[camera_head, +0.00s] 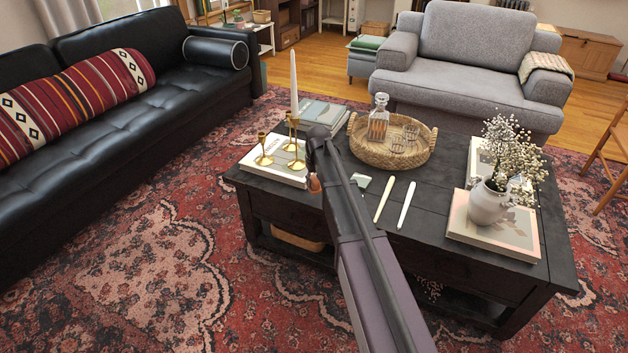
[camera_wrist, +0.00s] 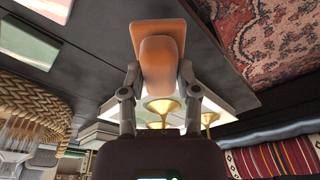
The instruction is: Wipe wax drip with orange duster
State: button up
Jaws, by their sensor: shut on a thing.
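The orange duster (camera_wrist: 158,30) is between the two fingers of my gripper (camera_wrist: 159,76) in the wrist view, and they are shut on it. Its broad flat part faces away from the palm, over the dark table top. In the head view only a small orange-brown part of the duster (camera_head: 314,184) shows at the table's front-left area, beside the white book; my arm hides much of the gripper there. I cannot make out a wax drip in either view. I cannot tell whether the duster touches the table.
Brass candlesticks (camera_head: 265,150), one with a white candle (camera_head: 294,82), stand close by on a book (camera_head: 272,173). A woven tray (camera_head: 362,157) holds a decanter (camera_head: 378,118) and glasses. Two loose tapers (camera_head: 383,200) lie right of my arm. A vase (camera_head: 489,205) stands at right.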

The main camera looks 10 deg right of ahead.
jog(key=shift+r, duration=0.1)
dwell(0.3)
jog(key=shift+r+p, duration=1.5)
